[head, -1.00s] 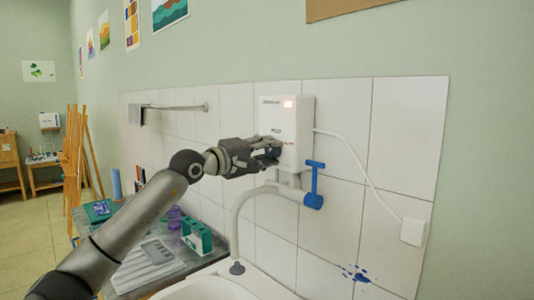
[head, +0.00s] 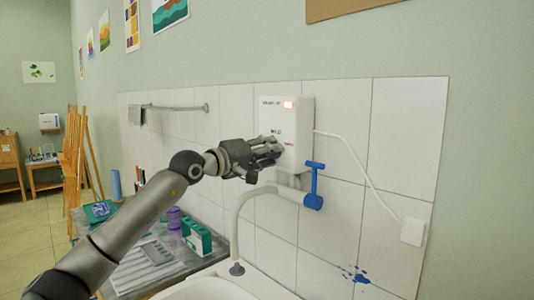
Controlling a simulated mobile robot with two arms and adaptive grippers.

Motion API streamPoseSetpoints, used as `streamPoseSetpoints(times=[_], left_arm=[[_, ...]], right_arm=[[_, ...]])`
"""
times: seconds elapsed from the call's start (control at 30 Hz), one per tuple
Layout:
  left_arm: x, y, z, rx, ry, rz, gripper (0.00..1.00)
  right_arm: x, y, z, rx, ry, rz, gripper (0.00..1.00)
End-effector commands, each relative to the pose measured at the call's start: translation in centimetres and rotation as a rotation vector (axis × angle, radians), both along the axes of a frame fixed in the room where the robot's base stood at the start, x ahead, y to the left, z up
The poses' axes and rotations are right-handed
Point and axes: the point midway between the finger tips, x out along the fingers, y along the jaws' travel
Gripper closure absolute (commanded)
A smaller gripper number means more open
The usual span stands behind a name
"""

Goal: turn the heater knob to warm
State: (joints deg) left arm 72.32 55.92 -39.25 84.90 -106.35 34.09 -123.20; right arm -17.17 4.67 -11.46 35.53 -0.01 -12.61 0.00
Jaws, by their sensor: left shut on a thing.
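My left gripper (head: 271,152) is at the lower left of the heater's front face, shut on the heater knob. The fingers hide the knob, so its setting cannot be seen. My right gripper is not in view.
A blue lever valve (head: 314,190) sits on the pipe below the heater. A white cable runs to a wall box (head: 413,231). A sink (head: 205,288) is below. A green box (head: 197,238) stands on the counter at left.

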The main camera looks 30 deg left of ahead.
Motion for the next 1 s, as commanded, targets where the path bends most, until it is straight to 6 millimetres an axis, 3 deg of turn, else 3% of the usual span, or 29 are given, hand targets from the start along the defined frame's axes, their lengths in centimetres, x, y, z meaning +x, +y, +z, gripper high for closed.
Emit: streamPoseSetpoints(times=[0.07, 0.1, 0.27, 0.67, 0.77, 1.0], left_arm=[[0.0, 0.0, -0.1, 0.001, 0.002, 0.000, 0.88], [0.0, 0.0, -0.1, 0.001, 0.002, 0.000, 0.63], [0.0, 0.0, -0.1, 0.001, 0.002, 0.000, 0.42], [-0.4, 0.2, 0.0, 0.000, 0.000, 0.001, 0.42], [-1.3, 0.6, -0.1, 0.000, 0.001, 0.003, 0.42], [-5.5, 2.1, -0.1, 0.004, 0.002, 0.004, 0.42]], right_arm=[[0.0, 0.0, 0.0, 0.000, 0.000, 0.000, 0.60], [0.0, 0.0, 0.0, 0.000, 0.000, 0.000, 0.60], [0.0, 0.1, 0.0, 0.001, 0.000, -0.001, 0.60], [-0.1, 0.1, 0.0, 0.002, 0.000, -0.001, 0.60], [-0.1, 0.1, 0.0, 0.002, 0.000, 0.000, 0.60], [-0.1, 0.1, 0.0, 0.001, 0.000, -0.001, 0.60]])
